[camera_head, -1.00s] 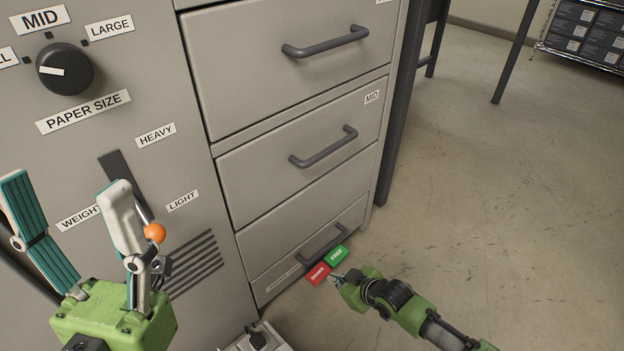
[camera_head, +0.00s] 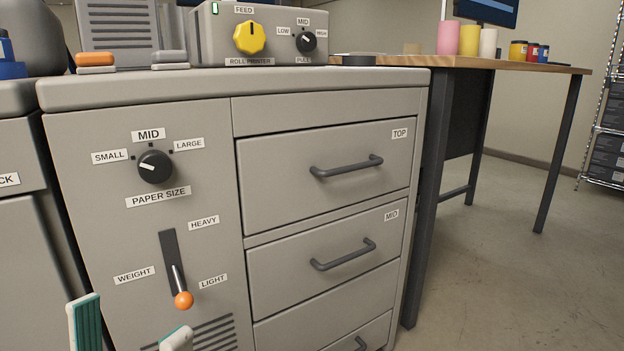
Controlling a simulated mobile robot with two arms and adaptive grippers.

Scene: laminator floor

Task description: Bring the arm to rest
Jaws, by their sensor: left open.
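My left gripper (camera_head: 130,335) shows only by its two fingertips at the bottom left edge. They stand apart with nothing between them, in front of the lower cabinet face. The orange-tipped weight lever (camera_head: 183,299) is just above and right of the fingertips, apart from them in the picture. The lever hangs at the low end of its slot, near the LIGHT label. My right gripper and arm are outside the view.
The grey cabinet (camera_head: 330,110) has a PAPER SIZE knob (camera_head: 155,167) and closed drawers with protruding handles (camera_head: 346,167). A roll printer (camera_head: 270,35) stands on top. A wooden-topped table (camera_head: 500,64) holds several coloured cylinders. Floor at right is clear.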

